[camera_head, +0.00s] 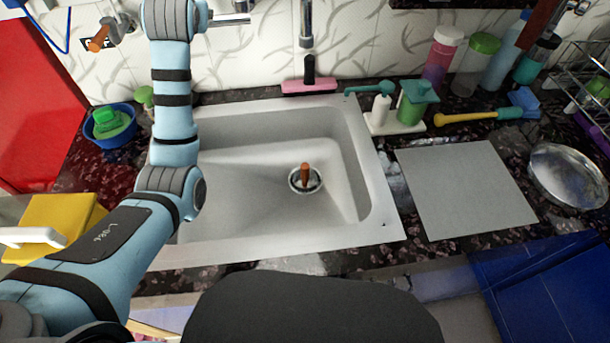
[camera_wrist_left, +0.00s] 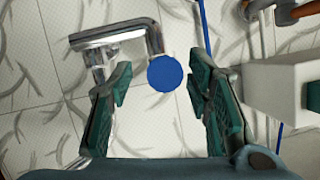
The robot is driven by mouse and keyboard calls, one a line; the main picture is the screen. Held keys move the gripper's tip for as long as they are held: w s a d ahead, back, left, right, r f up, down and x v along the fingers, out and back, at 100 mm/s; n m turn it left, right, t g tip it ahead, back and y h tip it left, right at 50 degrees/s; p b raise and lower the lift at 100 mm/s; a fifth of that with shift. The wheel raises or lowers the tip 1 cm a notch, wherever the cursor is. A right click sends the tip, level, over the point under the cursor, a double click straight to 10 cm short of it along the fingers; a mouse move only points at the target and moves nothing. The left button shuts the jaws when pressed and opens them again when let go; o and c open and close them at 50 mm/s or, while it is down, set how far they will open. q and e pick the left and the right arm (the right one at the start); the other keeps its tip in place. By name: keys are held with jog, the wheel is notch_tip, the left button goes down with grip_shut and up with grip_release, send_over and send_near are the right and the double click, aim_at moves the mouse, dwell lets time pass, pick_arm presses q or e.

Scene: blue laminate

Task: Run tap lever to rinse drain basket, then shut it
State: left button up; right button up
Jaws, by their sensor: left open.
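The drain basket (camera_head: 305,181) sits in the drain of the grey sink (camera_head: 250,215), with a brown upright piece at its middle. A chrome tap part (camera_head: 230,19) is on the tiled wall beside my left arm, partly cut off. In the left wrist view a bent chrome lever (camera_wrist_left: 112,33) ends in a round blue cap (camera_wrist_left: 164,73). My left gripper (camera_wrist_left: 158,78) is open, its green fingers on either side of the blue cap, with gaps showing. Contact cannot be told. In the head view this gripper is beyond the top edge. My right gripper is out of view.
A spout (camera_head: 306,22) hangs at the back of the sink. A valve with an orange handle (camera_head: 98,39) is left of my arm. Bottles (camera_head: 441,58), a grey board (camera_head: 466,188) and a metal bowl (camera_head: 568,175) stand right. A blue bowl (camera_head: 109,128) sits left.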

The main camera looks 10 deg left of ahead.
pick_arm(q)
jog(key=p+v, duration=0.5)
jog(key=v, duration=0.2)
jog(key=v, duration=1.2)
jog(key=shift+f, duration=0.1)
dwell(0.7)
